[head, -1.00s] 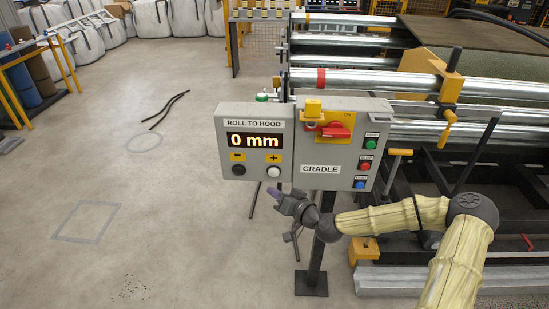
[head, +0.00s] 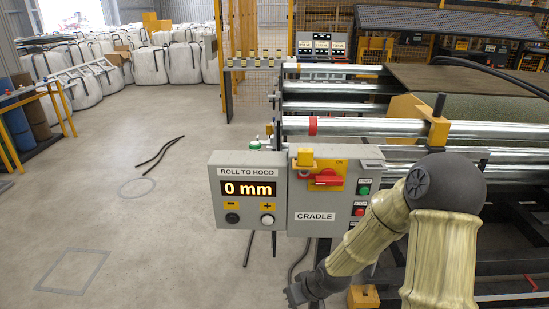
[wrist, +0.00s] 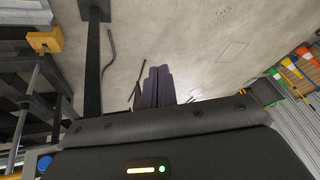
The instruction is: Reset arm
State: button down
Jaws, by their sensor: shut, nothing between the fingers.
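My gripper (head: 294,295) shows at the bottom of the head view, below the control panels and close to their stand. In the wrist view its two dark fingers (wrist: 157,86) lie together, shut with nothing between them. The roll-to-hood panel (head: 243,212) reads 0 mm, with a black minus button and a white plus button. The cradle panel (head: 315,199) has a red rotary switch (head: 328,178) on a yellow plate, a green button (head: 363,189) and a red button (head: 360,211).
The roller machine (head: 370,127) with its steel bars fills the right side. In the wrist view the panel stand (wrist: 92,65) rises close to my gripper. White bulk bags (head: 180,62) line the back.

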jog(key=s+d+r+m+g+h, duration=0.1)
jog(key=s+d+r+m+h, duration=0.35)
jog(key=s+d+r, duration=0.75)
notch_tip(320, 180, up, 15)
jog(key=a+p, duration=0.2)
jog(key=p, duration=1.2)
jog(key=shift+w+a+p, duration=0.2)
jog(key=shift+w+p, duration=0.15)
jog(key=shift+w, duration=0.1)
jog(key=shift+f+y, duration=0.1)
jog(key=shift+y, duration=0.15)
jog(key=shift+w, duration=0.1)
